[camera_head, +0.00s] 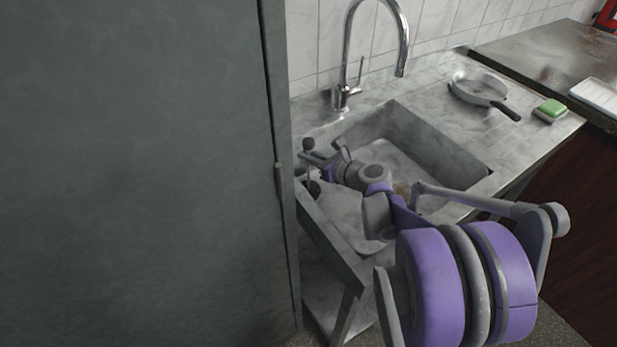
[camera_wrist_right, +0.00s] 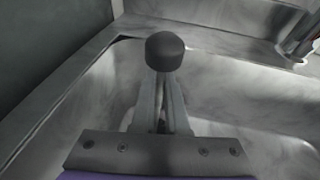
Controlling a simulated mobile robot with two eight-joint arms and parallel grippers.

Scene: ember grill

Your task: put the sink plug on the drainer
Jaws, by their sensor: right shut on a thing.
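The sink plug, a dark knob (camera_head: 309,144) on a thin stem with a dark lower part (camera_head: 312,187), is upright at the left end of the sink unit. My right gripper (camera_head: 314,158) is shut on the stem, below the knob. In the right wrist view the knob (camera_wrist_right: 165,50) stands above the closed fingers (camera_wrist_right: 160,118); the plug's lower part is hidden there. The drainer, the flat steel surface (camera_head: 500,135) right of the basin, is away from the gripper. My left gripper is not in view.
The sink basin (camera_head: 430,140) lies under and behind my right arm, with a tap (camera_head: 346,85) behind it. A pan (camera_head: 478,84) and a green sponge (camera_head: 551,107) rest on the drainer. A tall grey-green door (camera_head: 140,170) stands close at the left.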

